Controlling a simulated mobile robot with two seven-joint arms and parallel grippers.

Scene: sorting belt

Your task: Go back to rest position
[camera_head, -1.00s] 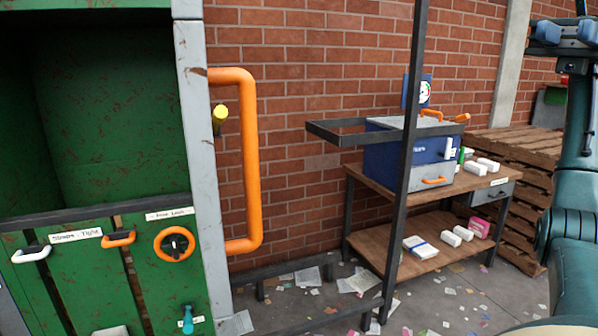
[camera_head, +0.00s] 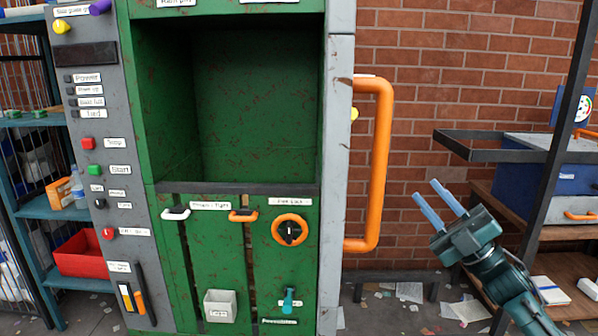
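My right gripper (camera_head: 441,206) shows at the right of the head view, its arm coming in from the lower right. Its two pale blue fingers are apart with nothing between them. It is in the air in front of the brick wall, to the right of the green machine (camera_head: 222,260) and its orange handle bar (camera_head: 380,165), apart from both. My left gripper is outside the view.
A grey control panel (camera_head: 97,180) with buttons stands left of the machine. A blue shelf (camera_head: 42,207) with a red bin (camera_head: 83,252) is at far left. A wooden workbench (camera_head: 560,235) with a blue toolbox (camera_head: 510,180) stands right, behind a dark post (camera_head: 553,130).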

